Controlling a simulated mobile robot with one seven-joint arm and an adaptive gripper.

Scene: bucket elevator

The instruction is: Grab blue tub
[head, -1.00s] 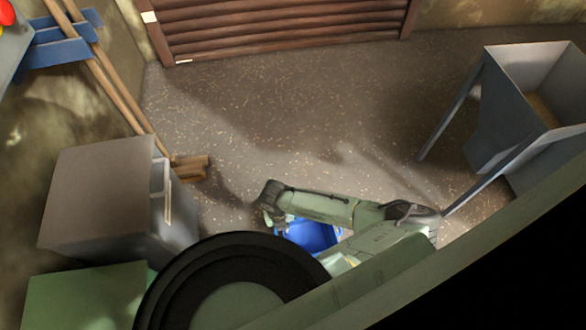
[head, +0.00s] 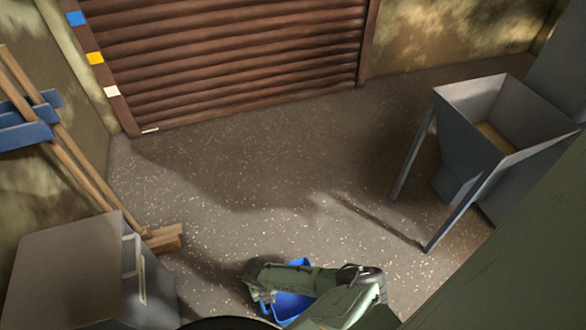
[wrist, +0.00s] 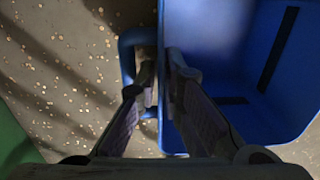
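The blue tub (head: 292,304) is at the bottom of the head view, partly hidden by my arm. In the wrist view the tub (wrist: 228,75) fills the right side, with its inside showing and a loop handle (wrist: 128,55) on its left wall. My gripper (wrist: 160,80) has one finger on the handle side and one inside the tub. The tub's wall lies between the fingertips with almost no gap, so it looks shut on that wall. In the head view my gripper (head: 262,285) is at the tub's left side. Whether the tub touches the floor I cannot tell.
A grey box (head: 75,265) with a handle stands at lower left, by a broom (head: 165,238) leaning on the wall. A grey hopper (head: 470,150) on legs stands at right. A brown roller shutter (head: 230,60) is at the back. The speckled floor (head: 260,190) between is clear.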

